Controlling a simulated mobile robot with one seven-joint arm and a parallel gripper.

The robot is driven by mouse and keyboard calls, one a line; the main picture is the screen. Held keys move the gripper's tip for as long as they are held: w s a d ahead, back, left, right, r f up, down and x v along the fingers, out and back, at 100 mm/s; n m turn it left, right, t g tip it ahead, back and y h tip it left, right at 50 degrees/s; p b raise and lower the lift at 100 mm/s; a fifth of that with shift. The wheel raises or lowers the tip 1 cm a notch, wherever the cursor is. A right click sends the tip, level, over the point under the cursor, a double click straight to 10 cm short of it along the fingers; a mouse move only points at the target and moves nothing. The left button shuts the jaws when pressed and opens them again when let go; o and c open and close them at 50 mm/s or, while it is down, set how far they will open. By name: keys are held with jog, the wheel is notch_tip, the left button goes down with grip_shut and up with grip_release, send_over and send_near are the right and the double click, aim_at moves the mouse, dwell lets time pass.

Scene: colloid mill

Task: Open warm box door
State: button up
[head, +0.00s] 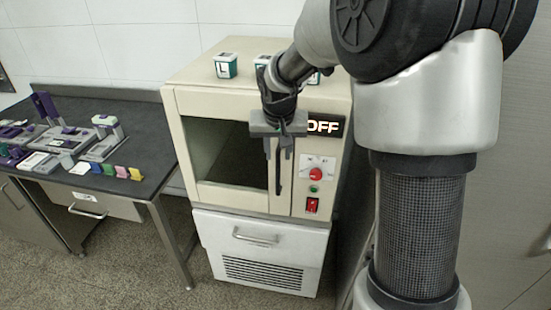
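The warm box (200,85) is a cream cabinet standing on a white lower unit. Its door (230,199) has a dark window and looks shut. A dark vertical handle (279,178) is on the door's right side. My gripper (279,152) is in front of the handle's upper part, pointing down, with its fingers apart on either side of the handle in this view. I cannot tell whether they touch it. The gripper hides the handle's top and part of the door frame.
The box's panel has an OFF display (323,127), a red knob (316,174) and a red switch (312,206). White-and-green containers (226,66) stand on top. A dark bench (150,160) with lab items is at left. Speckled floor in front is free.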

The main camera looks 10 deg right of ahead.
aim_at(278, 158)
jog(key=x, duration=0.5)
jog(key=shift+w+f, duration=0.1)
jog(key=shift+f, duration=0.15)
grip_shut()
